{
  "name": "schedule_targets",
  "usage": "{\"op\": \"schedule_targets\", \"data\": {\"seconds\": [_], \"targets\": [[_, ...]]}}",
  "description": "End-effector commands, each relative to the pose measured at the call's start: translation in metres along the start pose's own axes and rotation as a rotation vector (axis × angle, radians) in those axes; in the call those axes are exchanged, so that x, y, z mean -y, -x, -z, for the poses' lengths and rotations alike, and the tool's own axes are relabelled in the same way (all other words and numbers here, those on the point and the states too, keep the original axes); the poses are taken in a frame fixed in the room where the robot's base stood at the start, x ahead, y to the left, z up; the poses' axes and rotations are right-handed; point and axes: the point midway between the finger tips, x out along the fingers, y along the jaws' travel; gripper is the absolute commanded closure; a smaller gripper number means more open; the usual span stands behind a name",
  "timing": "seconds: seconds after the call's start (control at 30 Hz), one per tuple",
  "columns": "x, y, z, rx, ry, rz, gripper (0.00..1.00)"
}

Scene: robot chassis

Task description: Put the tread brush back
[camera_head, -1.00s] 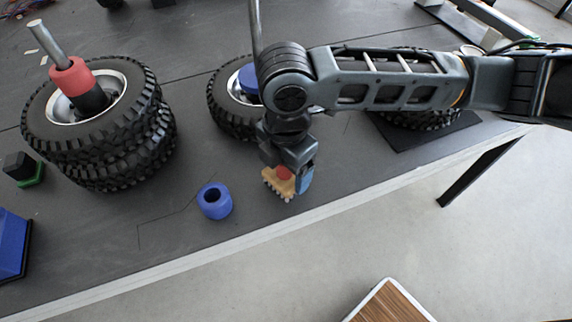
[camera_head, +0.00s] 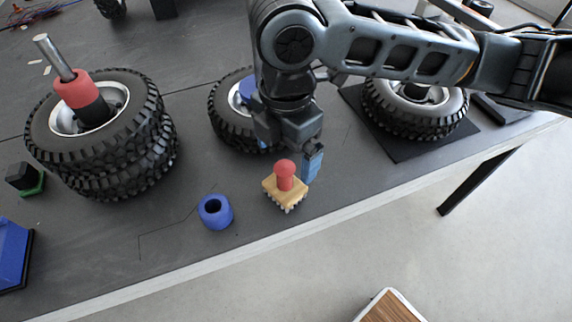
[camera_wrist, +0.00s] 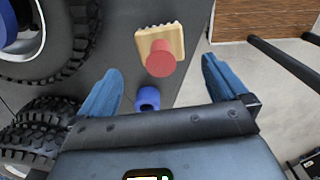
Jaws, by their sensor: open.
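The tread brush (camera_head: 285,187) has a pale wooden block, a red knob on top and bristles below. It stands on the dark table near the front edge, knob up. It also shows in the wrist view (camera_wrist: 160,48), between and beyond my fingertips. My gripper (camera_head: 311,166) is above and just behind the brush, apart from it. In the wrist view its two blue fingers (camera_wrist: 162,70) are spread with nothing between them. In the head view only one finger shows clearly.
A blue ring-shaped piece (camera_head: 216,211) stands left of the brush. Stacked tires (camera_head: 115,160) with a red-collared post are at left. A tire (camera_head: 228,115) lies behind my gripper, another (camera_head: 415,115) on a dark mat at right. A thin outline marks the table at front left.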

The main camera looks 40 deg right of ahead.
Motion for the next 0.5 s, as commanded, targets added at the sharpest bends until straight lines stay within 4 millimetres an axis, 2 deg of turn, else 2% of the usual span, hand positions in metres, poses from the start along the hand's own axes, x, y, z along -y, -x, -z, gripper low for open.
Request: {"op": "schedule_targets", "data": {"seconds": [0.1,0.2,0.5], "targets": [[0.0,0.02,0.001,0.0,0.001,-0.003,0.0],[0.0,0.03,0.0,0.001,0.001,-0.001,0.0],[0.0,0.037,0.0,0.0,0.0,0.0,0.0]]}}
